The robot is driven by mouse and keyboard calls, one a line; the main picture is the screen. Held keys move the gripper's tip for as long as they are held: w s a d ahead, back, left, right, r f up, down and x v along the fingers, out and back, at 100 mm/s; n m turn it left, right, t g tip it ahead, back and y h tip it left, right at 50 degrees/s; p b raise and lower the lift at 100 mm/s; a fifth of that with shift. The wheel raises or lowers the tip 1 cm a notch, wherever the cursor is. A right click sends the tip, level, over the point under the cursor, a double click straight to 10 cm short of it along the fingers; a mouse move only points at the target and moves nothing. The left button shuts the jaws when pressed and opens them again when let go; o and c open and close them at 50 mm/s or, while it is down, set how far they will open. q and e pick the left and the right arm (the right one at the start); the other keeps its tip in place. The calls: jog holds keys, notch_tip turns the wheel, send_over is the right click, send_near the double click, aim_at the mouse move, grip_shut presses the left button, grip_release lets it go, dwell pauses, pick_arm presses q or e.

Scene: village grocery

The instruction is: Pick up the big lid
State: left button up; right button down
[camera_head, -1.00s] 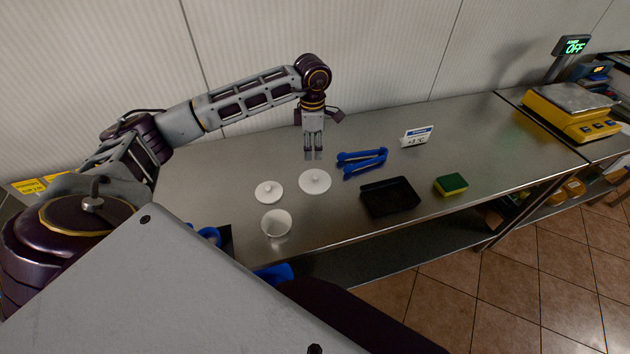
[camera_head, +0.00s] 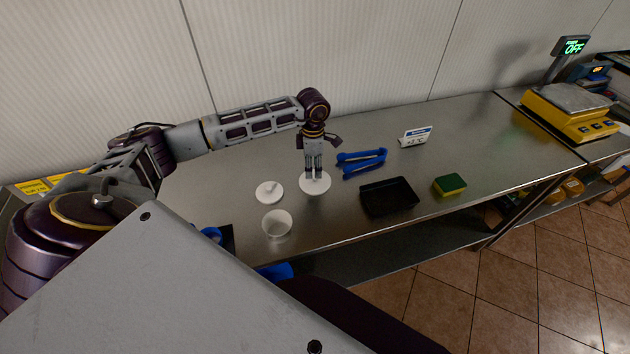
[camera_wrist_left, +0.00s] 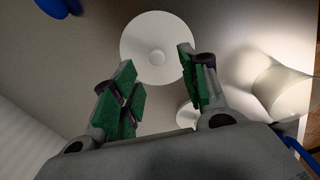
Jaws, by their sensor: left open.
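The big lid (camera_head: 324,186) is a white round disc with a small knob, lying flat on the steel counter. In the left wrist view the big lid (camera_wrist_left: 158,28) shows ahead of the fingers, its knob near the line between the fingertips. My left gripper (camera_head: 314,178) points down right over the big lid. Its green-padded fingers (camera_wrist_left: 157,60) are apart with nothing between them. I cannot tell whether the fingertips touch the lid. My right gripper is not in view.
A smaller white lid (camera_head: 269,192) lies left of the big lid, with a white cup (camera_head: 276,224) in front. Blue tongs (camera_head: 362,162), a black tray (camera_head: 389,196), a yellow-green sponge (camera_head: 449,184) and a small sign (camera_head: 415,137) are to the right. A wall stands behind.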

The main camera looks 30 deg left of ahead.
aim_at(315, 180)
pick_arm(q)
jog(key=shift+f, duration=0.1)
jog(key=shift+w+d+f+p, duration=0.15)
jog(key=shift+f+p, duration=0.25)
jog(key=shift+f, duration=0.5)
jog(key=shift+w+d+f+p, duration=0.1)
jog(key=shift+f+p, duration=0.25)
jog(key=shift+f, duration=1.25)
jog(key=c, duration=0.8)
